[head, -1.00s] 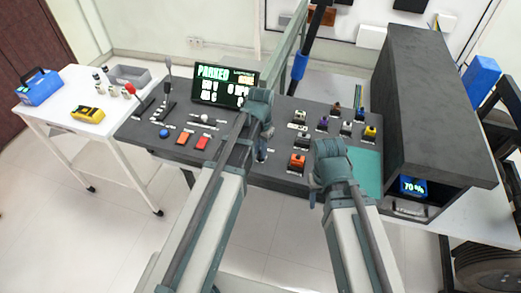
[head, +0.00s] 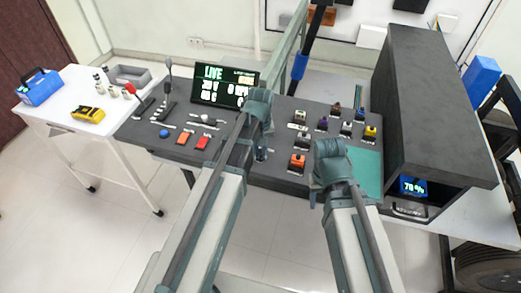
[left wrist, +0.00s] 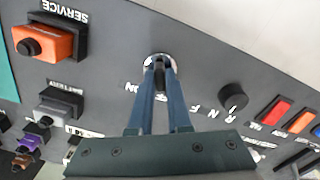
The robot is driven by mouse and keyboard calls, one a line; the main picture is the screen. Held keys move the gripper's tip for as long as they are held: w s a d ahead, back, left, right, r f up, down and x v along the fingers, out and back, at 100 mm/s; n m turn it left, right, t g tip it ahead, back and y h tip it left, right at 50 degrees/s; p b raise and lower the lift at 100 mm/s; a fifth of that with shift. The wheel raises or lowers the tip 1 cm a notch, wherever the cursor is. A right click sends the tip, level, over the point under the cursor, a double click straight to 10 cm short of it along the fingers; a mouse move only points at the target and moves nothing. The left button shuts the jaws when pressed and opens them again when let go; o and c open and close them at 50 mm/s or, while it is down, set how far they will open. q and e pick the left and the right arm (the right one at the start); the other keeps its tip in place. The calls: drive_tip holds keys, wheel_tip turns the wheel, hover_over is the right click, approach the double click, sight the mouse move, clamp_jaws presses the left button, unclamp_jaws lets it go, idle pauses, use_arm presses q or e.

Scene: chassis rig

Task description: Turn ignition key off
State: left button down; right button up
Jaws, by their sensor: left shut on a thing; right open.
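The ignition key (left wrist: 160,66) is a small dark piece in a silver round lock on the grey console, in the left wrist view. My left gripper (left wrist: 160,70) is shut on it, with both blue-grey fingers around the key. The fingers cover most of the key, so its exact angle is hard to tell. In the head view my left gripper (head: 262,150) reaches down to the console's front middle, and its wrist hides the key. My right gripper (head: 320,190) is open and empty above the console, left of the teal mat.
The display (head: 225,86) behind my left gripper reads LIVE. In the left wrist view a black knob (left wrist: 233,96) is right of the key, and an orange SERVICE switch (left wrist: 45,42) is left. A dark grey housing (head: 435,105) bounds the console's right side.

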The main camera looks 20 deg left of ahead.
sight(261, 151)
use_arm(q)
drive_tip(key=shift+n, duration=0.5)
drive_tip(key=c, duration=0.9)
unclamp_jaws()
drive_tip(key=shift+o, duration=0.2)
drive_tip(key=shift+r, duration=0.15)
wheel_tip(261, 151, up, 14)
drive_tip(key=p, duration=1.4)
drive_tip(key=shift+f, duration=0.25)
